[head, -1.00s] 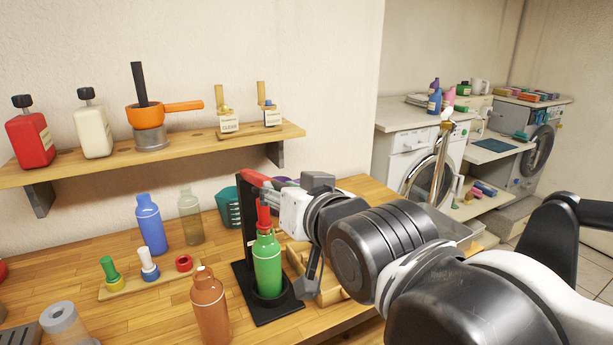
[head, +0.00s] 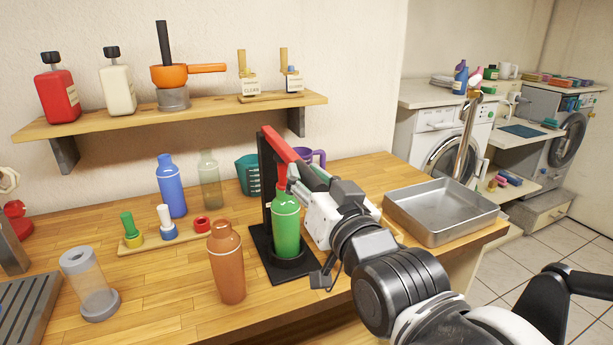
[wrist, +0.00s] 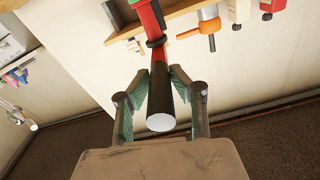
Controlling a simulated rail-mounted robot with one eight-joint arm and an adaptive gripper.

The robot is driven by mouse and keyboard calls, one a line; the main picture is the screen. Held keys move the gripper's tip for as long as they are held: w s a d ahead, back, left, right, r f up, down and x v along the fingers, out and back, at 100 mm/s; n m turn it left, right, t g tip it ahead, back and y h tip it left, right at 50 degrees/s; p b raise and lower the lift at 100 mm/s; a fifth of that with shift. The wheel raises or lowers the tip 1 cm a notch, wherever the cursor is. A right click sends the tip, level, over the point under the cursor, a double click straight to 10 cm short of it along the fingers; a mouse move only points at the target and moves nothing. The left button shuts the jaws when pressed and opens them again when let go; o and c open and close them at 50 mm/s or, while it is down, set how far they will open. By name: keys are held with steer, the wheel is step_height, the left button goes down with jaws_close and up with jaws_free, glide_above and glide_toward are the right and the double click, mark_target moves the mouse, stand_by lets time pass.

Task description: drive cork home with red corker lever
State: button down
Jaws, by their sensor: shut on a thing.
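The cork cannot be made out. My gripper (head: 318,204) is right of the bottle, shut on the lever's black grip. In the wrist view the black grip (wrist: 160,100) lies between my fingers, its pale end towards the camera.
A brown bottle (head: 226,265) stands close at front left. A blue bottle (head: 171,188) and a cork rack (head: 170,240) are further left. A metal tray (head: 440,215) lies to the right. A shelf (head: 190,108) hangs above.

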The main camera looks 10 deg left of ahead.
steer(key=shift+f, duration=0.1)
steer(key=c, duration=1.5)
jaws_free()
steer(key=shift+c, duration=0.2)
steer(key=shift+s+d, duration=0.1)
steer(key=v, duration=1.1)
steer(key=shift+s+d, duration=0.15)
steer(key=shift+s, duration=0.2)
steer(key=w+d+f+m+g+h, duration=0.1)
steer(key=w+d+f+g+h, duration=0.15)
steer(key=d+f, duration=0.25)
steer(key=w+d+f+m+g+h, duration=0.1)
steer(key=d+f+g+h, duration=0.1)
steer(key=d+f+h, duration=0.3)
steer(key=s+d+f+g+h, duration=0.1)
steer(key=s+d+f+g, duration=0.1)
steer(key=d, duration=0.3)
steer(key=s+d+f+m+g, duration=0.1)
steer(key=s+d+f+g, duration=0.1)
steer(key=d+f+g, duration=0.1)
step_height(320, 180, down, 2)
steer(key=shift+s+d+m+h+p, duration=0.25)
steer(key=shift+d+m+h+p, duration=0.1)
steer(key=shift+d, duration=0.55)
